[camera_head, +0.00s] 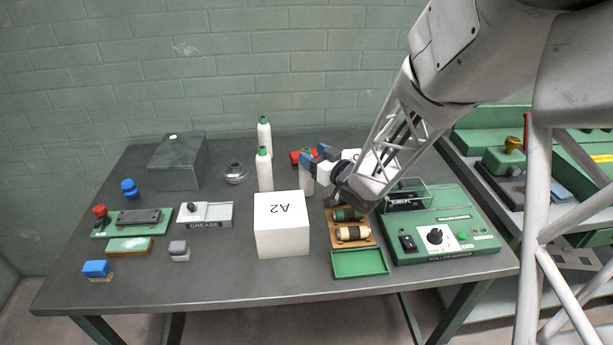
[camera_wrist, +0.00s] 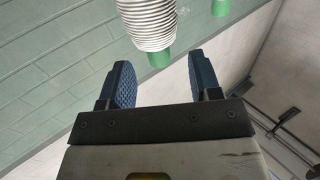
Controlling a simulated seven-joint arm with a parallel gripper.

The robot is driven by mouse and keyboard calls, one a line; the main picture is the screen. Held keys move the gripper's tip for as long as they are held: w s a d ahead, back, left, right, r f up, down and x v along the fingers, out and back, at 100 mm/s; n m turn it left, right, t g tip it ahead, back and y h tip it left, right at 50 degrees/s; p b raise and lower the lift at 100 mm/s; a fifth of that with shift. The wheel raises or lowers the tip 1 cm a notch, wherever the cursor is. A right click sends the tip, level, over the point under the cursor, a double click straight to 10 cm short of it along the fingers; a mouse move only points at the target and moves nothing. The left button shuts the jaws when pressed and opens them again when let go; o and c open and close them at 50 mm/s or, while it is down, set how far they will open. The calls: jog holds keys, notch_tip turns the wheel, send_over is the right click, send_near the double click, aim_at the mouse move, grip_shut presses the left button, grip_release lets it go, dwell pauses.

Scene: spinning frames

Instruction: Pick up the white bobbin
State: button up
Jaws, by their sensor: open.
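Several white bobbins with green ends stand upright on the table. One (camera_head: 264,138) is at the back, one (camera_head: 264,172) is in front of it, and one (camera_head: 307,183) is partly hidden behind my gripper (camera_head: 315,158). My gripper is tilted sideways above the table, with its blue fingers apart and nothing between them. In the wrist view a ridged white bobbin (camera_wrist: 148,22) with a green end lies just beyond the open fingers (camera_wrist: 159,72), roughly centred between them. I cannot tell which standing bobbin this is.
A white box marked A2 (camera_head: 282,226) stands in front of the bobbins. A wooden tray with dark and cream spools (camera_head: 353,233), a green tray (camera_head: 359,264) and a green machine (camera_head: 440,240) are to the right. A grey metal box (camera_head: 178,162) is at the left.

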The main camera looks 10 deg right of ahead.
jog(key=shift+x, duration=2.6)
grip_shut()
